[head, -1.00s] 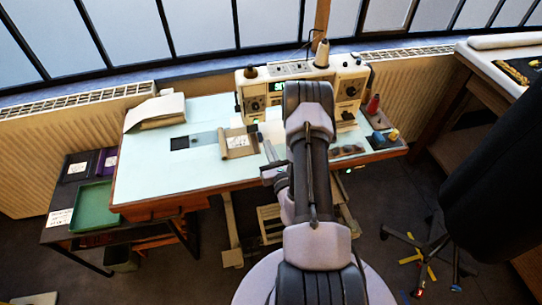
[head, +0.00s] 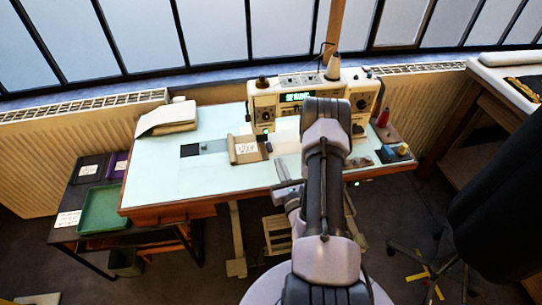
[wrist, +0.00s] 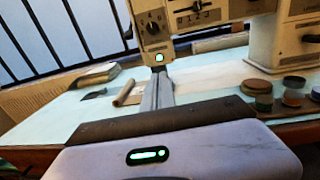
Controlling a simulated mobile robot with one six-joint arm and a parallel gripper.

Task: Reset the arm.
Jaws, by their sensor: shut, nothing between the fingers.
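My gripper (head: 281,167) is low over the front part of the pale blue sewing table (head: 190,175), partly hidden by my own arm in the head view. In the wrist view its fingers (wrist: 158,75) are together, with nothing between them, pointing toward the sewing machine. The cream sewing machine (head: 262,102) stands upright at the back of the table and is partly covered by my arm. I cannot tell how far the fingertips are above the table.
A cloth roll with a note (head: 245,149) lies left of my gripper. A folded cloth (head: 167,119) lies at the back left. A red spool (head: 382,118) and small pots (wrist: 293,90) stand at the right. A green tray (head: 104,209) sits on a low side table. The left tabletop is mostly clear.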

